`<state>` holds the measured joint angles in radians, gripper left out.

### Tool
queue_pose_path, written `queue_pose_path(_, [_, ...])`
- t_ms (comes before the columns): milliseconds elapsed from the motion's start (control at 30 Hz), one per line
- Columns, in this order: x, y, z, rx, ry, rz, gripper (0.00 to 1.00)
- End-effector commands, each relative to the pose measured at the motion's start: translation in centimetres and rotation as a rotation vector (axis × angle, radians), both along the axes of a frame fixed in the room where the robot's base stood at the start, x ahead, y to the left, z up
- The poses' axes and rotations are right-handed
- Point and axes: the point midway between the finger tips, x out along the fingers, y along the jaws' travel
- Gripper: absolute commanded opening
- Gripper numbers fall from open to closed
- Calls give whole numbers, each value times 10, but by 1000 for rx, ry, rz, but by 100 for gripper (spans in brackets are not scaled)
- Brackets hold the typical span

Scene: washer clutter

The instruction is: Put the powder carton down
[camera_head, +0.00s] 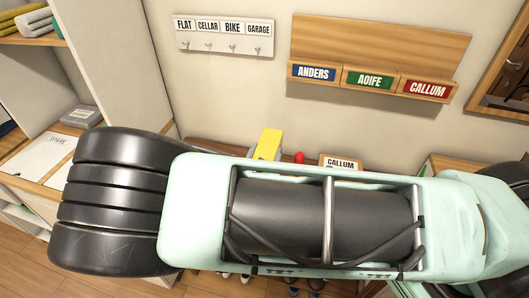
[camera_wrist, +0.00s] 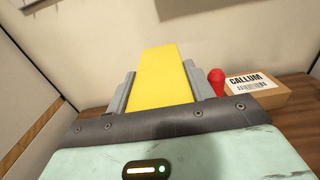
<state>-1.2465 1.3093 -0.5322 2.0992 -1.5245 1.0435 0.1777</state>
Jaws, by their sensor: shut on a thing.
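The yellow powder carton (camera_head: 268,144) shows just beyond my arm in the head view, above a brown wooden surface by the wall. In the wrist view the carton (camera_wrist: 164,80) stands between the two grey fingers of my gripper (camera_wrist: 160,88), which is shut on it. Its plain yellow face slants a little in the picture. The carton's lower end is hidden behind the gripper body, so I cannot tell whether it touches the surface. My arm covers much of the surface in the head view.
A cardboard parcel labelled CALLUM (camera_wrist: 257,93) lies right of the carton on the wooden top (camera_wrist: 292,114). A red rounded object (camera_wrist: 217,80) stands between them, close to the right finger. A white panel (camera_wrist: 25,85) rises at left. Name-labelled wall pockets (camera_head: 370,78) and key hooks (camera_head: 224,46) hang above.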

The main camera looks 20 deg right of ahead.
Motion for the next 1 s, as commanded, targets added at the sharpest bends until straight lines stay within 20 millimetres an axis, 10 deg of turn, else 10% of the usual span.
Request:
queue_pose_path(100, [0, 0, 0, 1, 1, 0, 74])
queue_pose_path(467, [0, 1, 4, 1, 2, 1, 74])
queue_pose_path(1000, [-80, 60, 0, 3, 2, 3, 74])
